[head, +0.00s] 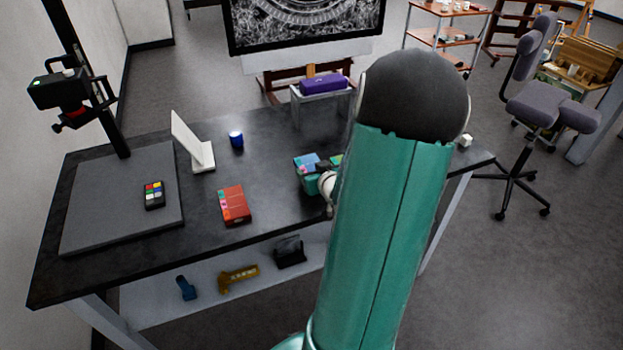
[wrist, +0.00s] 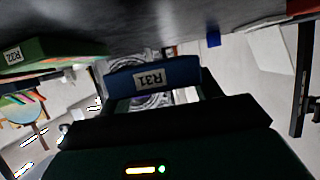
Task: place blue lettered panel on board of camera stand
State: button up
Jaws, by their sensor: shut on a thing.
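The blue panel with a white "R31" label (wrist: 153,75) is between the fingers of my gripper (wrist: 157,88) in the wrist view. My gripper is shut on it. In the head view my gripper (head: 322,182) is mostly hidden behind my arm, over the right half of the table, and the blue panel (head: 306,161) shows in part. I cannot tell whether the panel touches the table. The camera stand's grey board (head: 100,195) lies at the table's left end, well left of my gripper. Its black column carries a camera (head: 60,88).
A colour chart (head: 154,195) lies on the board. A green panel labelled "R32" (wrist: 50,52) is close beside my gripper. The board's front is clear.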

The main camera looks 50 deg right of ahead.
jog(key=f, duration=0.1)
jog(key=w+f, duration=0.1)
jog(key=f, duration=0.1)
jog(key=shift+w+d+f, duration=0.1)
jog(key=shift+d+f, duration=0.1)
jog(key=shift+f, duration=0.3)
jog(key=shift+f, duration=0.2)
jog(key=o, duration=1)
